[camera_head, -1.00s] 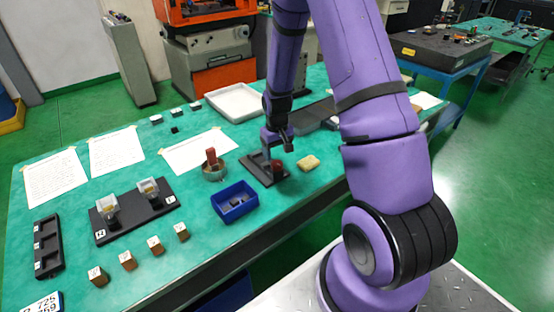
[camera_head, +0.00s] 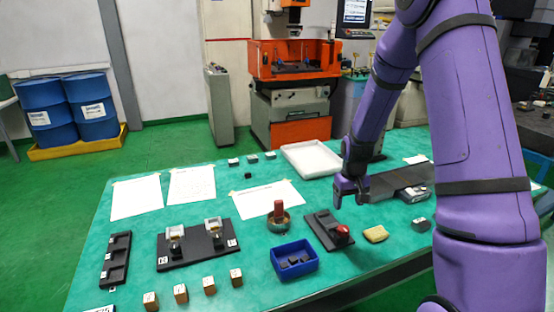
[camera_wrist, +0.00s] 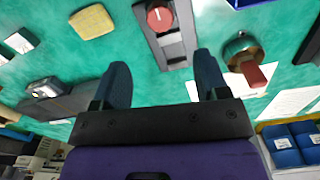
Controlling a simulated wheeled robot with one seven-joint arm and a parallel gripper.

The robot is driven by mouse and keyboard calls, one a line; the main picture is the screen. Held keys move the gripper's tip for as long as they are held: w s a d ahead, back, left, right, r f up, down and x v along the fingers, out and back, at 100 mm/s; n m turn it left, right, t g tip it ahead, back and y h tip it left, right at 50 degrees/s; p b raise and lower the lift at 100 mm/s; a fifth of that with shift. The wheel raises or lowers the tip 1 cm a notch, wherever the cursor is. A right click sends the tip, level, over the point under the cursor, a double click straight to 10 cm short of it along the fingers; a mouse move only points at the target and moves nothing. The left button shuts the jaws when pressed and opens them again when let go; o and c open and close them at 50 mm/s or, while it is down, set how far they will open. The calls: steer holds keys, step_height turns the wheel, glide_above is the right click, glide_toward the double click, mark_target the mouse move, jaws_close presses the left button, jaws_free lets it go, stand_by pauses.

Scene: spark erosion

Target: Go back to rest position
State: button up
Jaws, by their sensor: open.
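My gripper (camera_head: 351,197) is open and empty. In the head view it hangs over the table just above the black fixture (camera_head: 316,222) with the round red knob (camera_head: 342,230). In the wrist view two dark fingers (camera_wrist: 160,68) stand apart, with nothing between them. The fixture (camera_wrist: 180,50) and its red knob (camera_wrist: 159,17) show beyond the fingers, and the gripper appears not to touch them.
A blue bin (camera_head: 294,270) with dark pieces, a bowl with a red-handled tool (camera_head: 278,215) and a yellow sponge (camera_head: 376,234) lie around the fixture. A white tray (camera_head: 311,158) stands behind. Left are a black double-holder plate (camera_head: 197,251), papers and several small blocks.

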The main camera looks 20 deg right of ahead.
steer(key=s+a+r+t, duration=0.1)
steer(key=s+a+r, duration=0.3)
steer(key=r, duration=0.6)
steer(key=s+a+r+t, duration=0.1)
steer(key=s+a+r, duration=0.2)
steer(key=r, duration=0.7)
steer(key=s+a+r+t, duration=0.1)
steer(key=s+a+r, duration=0.2)
steer(key=s, duration=0.7)
steer(key=s+a+r+n+t, duration=0.1)
steer(key=s+a+r+t, duration=0.1)
steer(key=s+r, duration=0.6)
steer(key=shift+s+a+r, duration=0.25)
steer(key=shift+s+a, duration=0.3)
steer(key=shift+s, duration=0.3)
